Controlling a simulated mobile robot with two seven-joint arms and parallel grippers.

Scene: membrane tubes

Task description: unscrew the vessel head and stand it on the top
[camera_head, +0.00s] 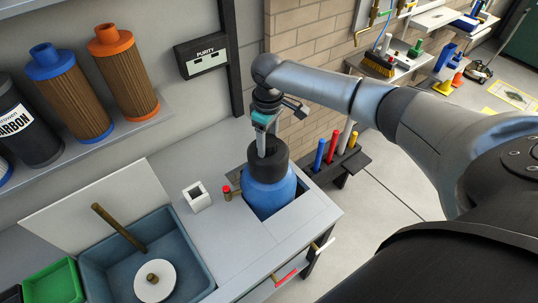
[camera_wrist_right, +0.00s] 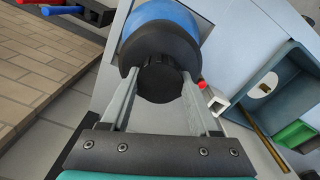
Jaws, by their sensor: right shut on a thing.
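The blue vessel (camera_head: 268,192) stands upright in an opening near the right end of the bench top (camera_head: 222,170). Its black vessel head (camera_head: 270,166) sits on the vessel's top with a narrower ribbed knob above a wide collar. In the right wrist view the blue vessel (camera_wrist_right: 165,14) shows beyond the black head (camera_wrist_right: 158,46). My right gripper (camera_head: 264,145) comes down from above and is shut on the head's knob, one finger on each side. The right wrist view also shows this grip (camera_wrist_right: 160,78). My left gripper is in neither view.
A white square holder (camera_head: 197,197) and a small red-capped fitting (camera_head: 227,193) stand left of the vessel. A blue-grey basin (camera_head: 105,264) is further left. Cartridges stand on a wall shelf (camera_head: 125,127). Colored tubes (camera_head: 319,153) stand in a rack at right. Bare bench top lies around the holder.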

